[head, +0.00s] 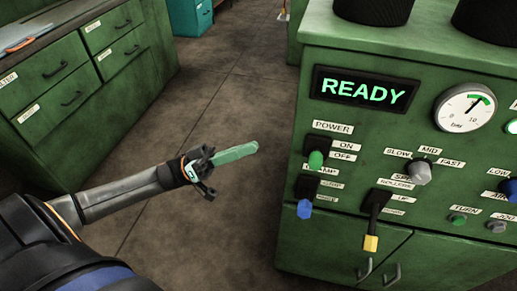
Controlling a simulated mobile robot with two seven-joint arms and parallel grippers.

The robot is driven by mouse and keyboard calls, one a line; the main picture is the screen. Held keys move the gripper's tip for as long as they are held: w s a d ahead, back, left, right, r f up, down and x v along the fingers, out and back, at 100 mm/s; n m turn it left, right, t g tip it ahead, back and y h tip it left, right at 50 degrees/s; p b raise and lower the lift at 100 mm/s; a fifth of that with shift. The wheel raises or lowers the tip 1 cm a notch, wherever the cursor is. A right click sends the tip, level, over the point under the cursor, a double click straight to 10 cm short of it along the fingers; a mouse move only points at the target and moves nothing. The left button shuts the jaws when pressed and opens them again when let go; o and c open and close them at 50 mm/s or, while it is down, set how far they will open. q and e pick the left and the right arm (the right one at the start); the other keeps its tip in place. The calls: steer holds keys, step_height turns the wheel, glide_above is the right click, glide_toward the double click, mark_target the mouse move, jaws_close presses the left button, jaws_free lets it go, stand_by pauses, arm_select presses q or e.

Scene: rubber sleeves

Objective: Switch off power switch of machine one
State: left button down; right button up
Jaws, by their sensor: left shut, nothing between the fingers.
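The power switch (316,159) is a short lever with a green tip on the green machine's front panel. The machine's display (365,90) is lit and reads READY. No machine number is readable. My left gripper (249,149) is shut and empty, with long green fingers pointing right. It is in the air left of the panel, apart from the switch. My right gripper is out of view.
Below the power switch are a blue-tipped lever (304,209) and a yellow-tipped lever (371,243). A grey speed knob (418,172) and a pressure gauge (464,108) are to the right. A green drawer cabinet (75,85) stands at left, with open floor between.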

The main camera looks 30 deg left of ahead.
mark_target(316, 157)
arm_select(q)
steer(key=w+d+r, duration=0.1)
steer(key=w+d, duration=0.2)
steer(key=d, duration=0.6)
steer(key=shift+d+r, duration=0.15)
steer(key=shift+d, duration=0.05)
steer(key=shift+m, duration=0.5)
steer(key=shift+f+m+g+h+b, duration=0.25)
steer(key=shift+m+g+h+b, duration=0.05)
steer(key=shift+b, duration=0.05)
steer(key=shift+s+f+m+g+h+b, duration=0.1)
steer(key=shift+f+m+g+h+b, duration=0.1)
steer(key=shift+m+g+b, duration=0.25)
steer(key=shift+f+m+g+h+b, duration=0.1)
steer(key=shift+m+g+h+b, duration=0.1)
steer(key=shift+m+g, duration=0.25)
